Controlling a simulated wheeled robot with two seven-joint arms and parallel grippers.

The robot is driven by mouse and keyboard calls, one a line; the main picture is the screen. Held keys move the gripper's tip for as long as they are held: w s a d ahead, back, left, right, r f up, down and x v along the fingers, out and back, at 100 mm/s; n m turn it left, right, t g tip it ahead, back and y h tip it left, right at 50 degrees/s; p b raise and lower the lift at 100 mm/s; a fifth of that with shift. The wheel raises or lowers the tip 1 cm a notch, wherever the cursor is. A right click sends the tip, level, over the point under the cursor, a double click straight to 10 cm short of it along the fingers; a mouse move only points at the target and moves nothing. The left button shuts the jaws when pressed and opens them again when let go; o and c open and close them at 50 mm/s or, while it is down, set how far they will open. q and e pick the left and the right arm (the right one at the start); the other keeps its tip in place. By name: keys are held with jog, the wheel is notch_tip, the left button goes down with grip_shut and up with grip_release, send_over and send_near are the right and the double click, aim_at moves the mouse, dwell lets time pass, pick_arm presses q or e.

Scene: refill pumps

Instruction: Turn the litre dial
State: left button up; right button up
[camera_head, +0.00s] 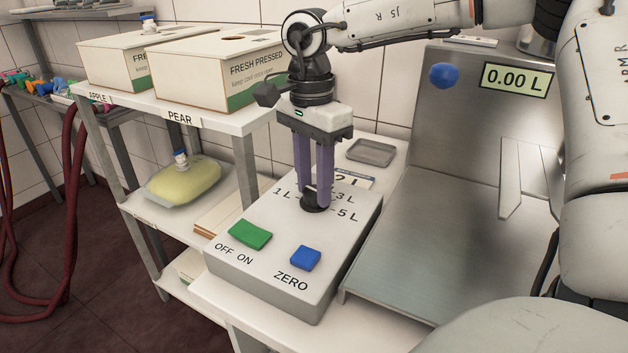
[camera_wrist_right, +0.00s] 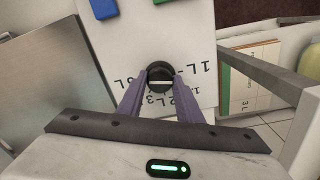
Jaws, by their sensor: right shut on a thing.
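The litre dial (camera_wrist_right: 160,74) is a round black knob with a pale line across it, on a grey control box (camera_head: 227,262) marked 1 L, 2 L, 3 L and 5 L. In the head view the dial (camera_head: 313,204) is partly hidden by purple fingers. My right gripper (camera_head: 316,200) points straight down over the box and is shut on the dial. In the right wrist view its fingertips (camera_wrist_right: 160,80) sit at either side of the knob. My left gripper is not in view.
A green OFF/ON button (camera_head: 250,234) and blue ZERO button (camera_head: 306,257) sit near the dial. A steel stand (camera_head: 460,235) at the right has a display (camera_head: 516,79) reading 0.00 L. Boxes (camera_head: 205,75) and a yellow pouch (camera_head: 183,184) stand on the left shelves.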

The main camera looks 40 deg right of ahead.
aim_at(312, 190)
jog(key=shift+n, duration=1.2)
jog(key=o, duration=1)
jog(key=shift+o, duration=0.2)
jog(key=shift+r, duration=0.1)
notch_tip(312, 190, up, 10)
jog(key=shift+w+p, duration=0.2)
jog(key=shift+p, duration=0.25)
